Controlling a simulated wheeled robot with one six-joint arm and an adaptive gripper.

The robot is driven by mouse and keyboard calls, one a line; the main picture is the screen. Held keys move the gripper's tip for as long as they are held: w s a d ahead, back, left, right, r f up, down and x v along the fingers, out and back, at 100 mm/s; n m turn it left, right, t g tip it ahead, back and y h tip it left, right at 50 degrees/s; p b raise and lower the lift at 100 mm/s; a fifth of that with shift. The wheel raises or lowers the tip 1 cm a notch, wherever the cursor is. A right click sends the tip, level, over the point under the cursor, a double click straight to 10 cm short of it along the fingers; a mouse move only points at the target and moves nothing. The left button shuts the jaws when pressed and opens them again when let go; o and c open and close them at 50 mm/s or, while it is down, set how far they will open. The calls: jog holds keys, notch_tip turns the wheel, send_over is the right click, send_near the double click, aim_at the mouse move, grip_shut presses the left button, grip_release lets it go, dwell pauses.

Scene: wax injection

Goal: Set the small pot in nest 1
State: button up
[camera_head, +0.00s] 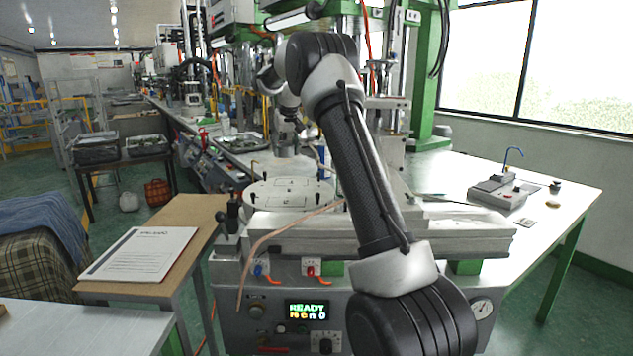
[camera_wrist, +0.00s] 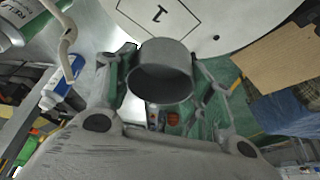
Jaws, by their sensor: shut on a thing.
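The small pot is a grey round cup; in the head view the pot (camera_head: 286,150) hangs upright under my wrist, above the back of the round white plate. In the wrist view the pot (camera_wrist: 160,85) sits between both fingers, its open mouth facing the camera. My gripper (camera_wrist: 161,58) is shut on it. The white plate (camera_head: 262,201) has marked outlines and small dark pegs. In the wrist view a square outline with the number 1, nest 1 (camera_wrist: 160,12), lies just beyond the pot; the pot covers part of the view there. Contact with the plate does not show.
A copper-coloured tube (camera_head: 262,243) curves up by the plate's front edge. A console reading READY (camera_head: 308,311) is below. A brown side table with a paper sheet (camera_head: 140,254) is left; a white table with a grey device (camera_head: 497,192) is right. Green machine posts stand behind.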

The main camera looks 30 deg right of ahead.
jog(key=shift+s+d+f, duration=0.2)
jog(key=shift+d+f, duration=0.2)
jog(key=shift+d, duration=0.4)
send_over(290, 181)
jog(key=s, duration=0.1)
jog(key=f, duration=0.4)
jog(key=shift+s+f, duration=0.2)
jog(key=shift+f, duration=0.1)
jog(key=shift+a+f, duration=0.1)
jog(key=shift+f, duration=2.05)
jog(key=shift+f, duration=0.1)
jog(key=o, duration=1)
jog(key=shift+o, duration=0.2)
